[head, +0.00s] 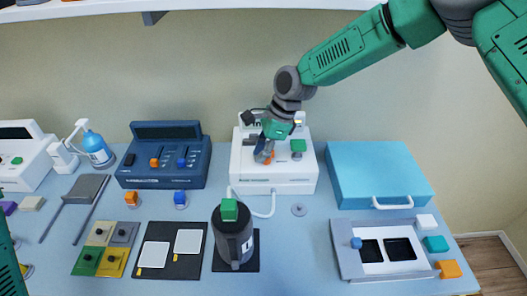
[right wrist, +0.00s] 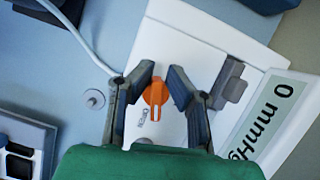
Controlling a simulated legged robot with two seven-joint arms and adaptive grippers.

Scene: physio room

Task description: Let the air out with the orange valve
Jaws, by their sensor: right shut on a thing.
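The white machine (head: 302,184) stands on the table near the back wall. Its orange valve (right wrist: 155,92) is a round knob with a pale pointer line, on the machine's top face. My right gripper (right wrist: 160,85) is shut on the orange valve, one finger on each side; in the head view the gripper (head: 265,152) covers most of the knob. The machine's display (right wrist: 262,122) reads 0 mmHg. My left gripper is out of view; only green parts of my left arm show at the left edge.
A black cylinder (head: 233,245) with a green top stands in front, near a white hose (head: 263,213). A blue console (head: 163,172) is to the left and a blue case (head: 378,172) to the right. A grey tray unit (head: 350,265) lies front right.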

